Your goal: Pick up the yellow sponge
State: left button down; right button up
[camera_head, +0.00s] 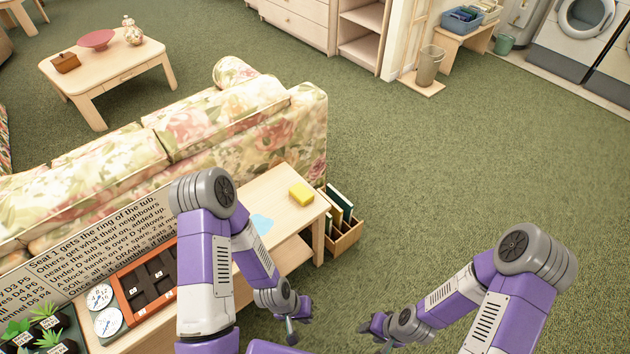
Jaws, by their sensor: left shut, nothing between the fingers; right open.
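The yellow sponge (301,194) lies on the right end of the narrow wooden table (284,181) behind the sofa. Nothing touches it. My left gripper (293,334) is in front of the table, nearer to me than the sponge and well apart from it; it is small in view and looks shut and empty. My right gripper (372,334) is further right, over the green carpet, open and empty. Both grippers point inward.
A light blue flat item (262,224) lies left of the sponge. A wooden box with upright books (345,238) stands on the floor by the table's right end. The floral sofa (250,125) backs the table. A sign (105,225) and puzzle tray (148,285) stand left. Carpet at right is clear.

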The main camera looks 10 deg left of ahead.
aim_at(304, 196)
jog(key=u, duration=0.6)
jog(key=i, duration=0.95)
jog(key=u, duration=1)
